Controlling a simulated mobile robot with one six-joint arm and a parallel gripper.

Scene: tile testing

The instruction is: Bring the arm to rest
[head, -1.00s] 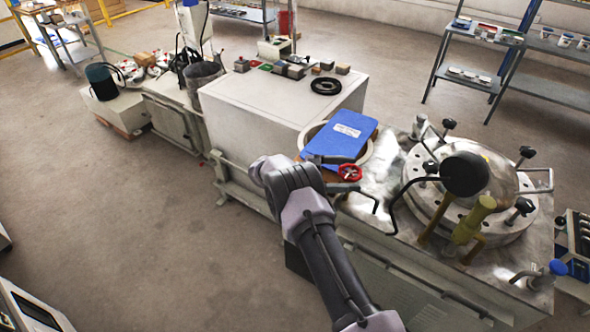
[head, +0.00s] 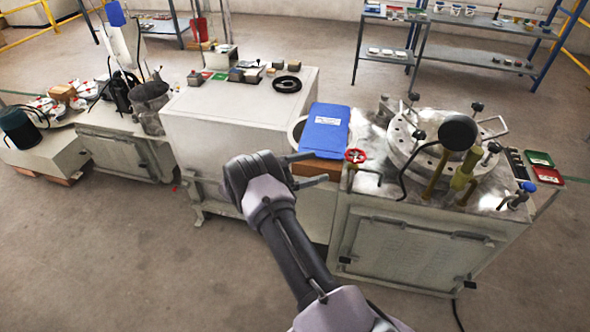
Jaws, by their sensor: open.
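My arm (head: 290,245) reaches up from the bottom of the head view. My gripper (head: 308,170) is at its end, pointing right, with its two dark fingers spread apart. No object shows between the fingers.
A red valve wheel (head: 355,155) is just right of the gripper. A round bolted metal vessel (head: 440,140) stands on the right machine. A large pale cabinet (head: 235,120) is behind left. The floor (head: 110,260) at left is free.

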